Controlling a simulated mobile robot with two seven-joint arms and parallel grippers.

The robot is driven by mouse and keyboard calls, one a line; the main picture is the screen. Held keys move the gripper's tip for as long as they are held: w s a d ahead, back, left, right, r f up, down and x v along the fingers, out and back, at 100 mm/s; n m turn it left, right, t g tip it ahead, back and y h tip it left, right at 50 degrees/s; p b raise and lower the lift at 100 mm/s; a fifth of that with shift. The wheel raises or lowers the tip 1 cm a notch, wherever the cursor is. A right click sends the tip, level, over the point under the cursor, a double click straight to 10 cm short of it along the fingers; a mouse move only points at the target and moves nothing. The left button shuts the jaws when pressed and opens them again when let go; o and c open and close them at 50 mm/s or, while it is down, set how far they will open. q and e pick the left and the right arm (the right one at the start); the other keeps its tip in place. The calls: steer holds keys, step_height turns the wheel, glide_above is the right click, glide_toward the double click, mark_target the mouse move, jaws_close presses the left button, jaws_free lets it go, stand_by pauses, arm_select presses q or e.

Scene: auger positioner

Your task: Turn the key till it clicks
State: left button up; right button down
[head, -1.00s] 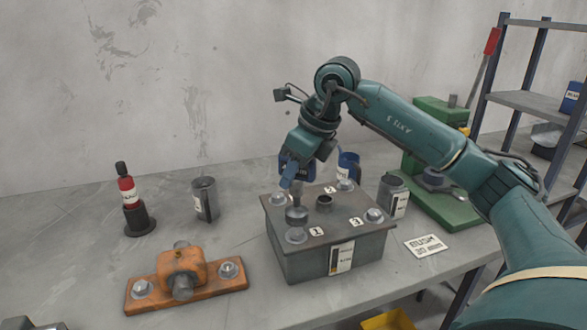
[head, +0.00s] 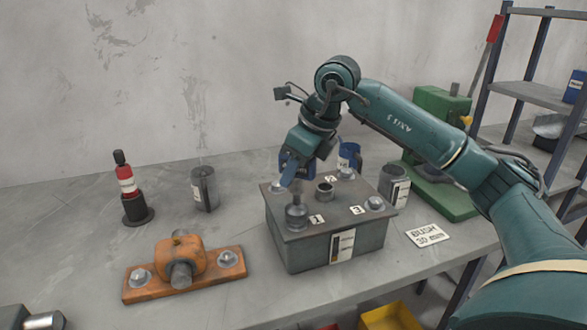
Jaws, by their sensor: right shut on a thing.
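A grey steel box (head: 310,252) stands on the bench with a flat lid carrying bolts and numbered labels. My right gripper (head: 291,183) reaches down over the lid's left part. It is shut on a grey key (head: 297,200), an upright shaft with a wide round socket at its lower end. The socket sits over the spot beside label 1 (head: 316,219) and hides the bolt there. Another bolt (head: 375,204) shows beside label 3 (head: 358,210). A short open tube (head: 324,192) rises from the middle of the lid. My left gripper is not in view.
An orange bearing block (head: 181,262) lies front left of the box. A green press (head: 440,130) and a sign (head: 428,235) are to the right.

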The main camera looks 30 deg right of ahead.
steer(key=shift+f+b, duration=0.6)
steer(key=shift+f, duration=0.15)
stand_by(0.9)
steer(key=c, duration=1.7)
jaws_free()
steer(key=shift+c, duration=0.2)
jaws_close()
